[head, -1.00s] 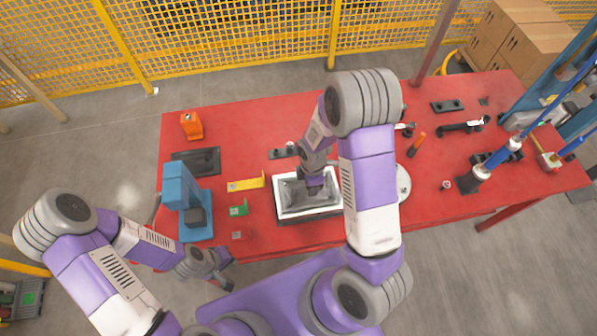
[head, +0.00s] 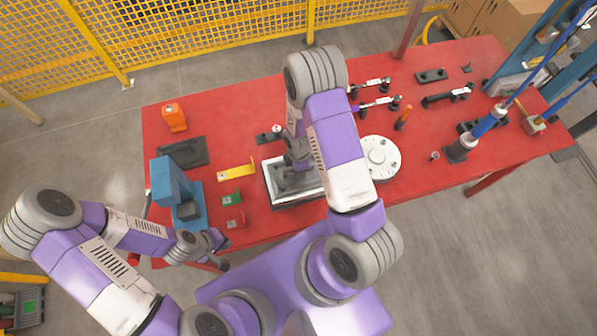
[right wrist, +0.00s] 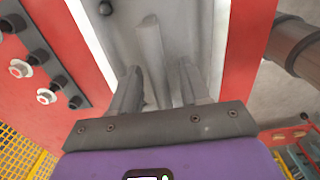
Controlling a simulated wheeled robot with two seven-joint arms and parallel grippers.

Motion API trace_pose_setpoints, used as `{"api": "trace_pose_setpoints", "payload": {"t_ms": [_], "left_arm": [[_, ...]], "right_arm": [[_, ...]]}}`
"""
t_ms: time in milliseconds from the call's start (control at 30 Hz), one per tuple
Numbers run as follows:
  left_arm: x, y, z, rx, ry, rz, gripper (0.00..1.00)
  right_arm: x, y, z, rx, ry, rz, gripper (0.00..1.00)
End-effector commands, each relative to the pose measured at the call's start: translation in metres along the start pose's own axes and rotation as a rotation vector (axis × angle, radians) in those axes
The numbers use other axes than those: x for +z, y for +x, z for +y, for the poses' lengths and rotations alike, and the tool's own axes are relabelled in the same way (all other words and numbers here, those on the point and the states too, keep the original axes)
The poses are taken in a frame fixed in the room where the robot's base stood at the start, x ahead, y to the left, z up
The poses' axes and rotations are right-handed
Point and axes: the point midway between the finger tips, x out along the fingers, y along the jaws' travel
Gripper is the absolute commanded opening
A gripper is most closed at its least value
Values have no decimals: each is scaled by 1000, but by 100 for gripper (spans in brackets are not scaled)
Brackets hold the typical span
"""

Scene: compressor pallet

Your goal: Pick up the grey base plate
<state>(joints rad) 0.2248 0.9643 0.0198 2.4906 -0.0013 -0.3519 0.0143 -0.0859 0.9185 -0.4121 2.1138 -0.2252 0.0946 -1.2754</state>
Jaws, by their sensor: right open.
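A grey plate-like part with a raised rib (right wrist: 150,45), which I take to be the grey base plate, lies in a white-rimmed tray (head: 299,201) at the table's front middle. My right gripper (right wrist: 158,88) is low over it. Its two fingers are apart, with the rib between and beyond them; I cannot tell whether they touch it. In the head view my right arm hides part of the tray and plate. My left gripper (head: 221,262) hangs by the front left table edge, away from the plate; its jaws are too small to judge.
A blue press-like device (head: 172,185), a dark flat plate (head: 183,152) and an orange part (head: 174,117) are at the left. A yellow bracket (head: 238,169) and green block (head: 231,198) lie left of the tray. A white disc (head: 380,158) stands close on its right.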

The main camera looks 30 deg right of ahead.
Motion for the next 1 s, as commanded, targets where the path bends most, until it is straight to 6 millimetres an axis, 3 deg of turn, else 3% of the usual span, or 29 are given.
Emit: {"api": "trace_pose_setpoints", "payload": {"t_ms": [167,433,1000], "left_arm": [[0,0,0,0,0,0,0],[0,0,0,0,0,0,0],[0,0,0,0,0,0,0]], "right_arm": [[0,0,0,0,0,0,42],[0,0,0,0,0,0,1],[0,-5,1,1,0,0,0]]}}
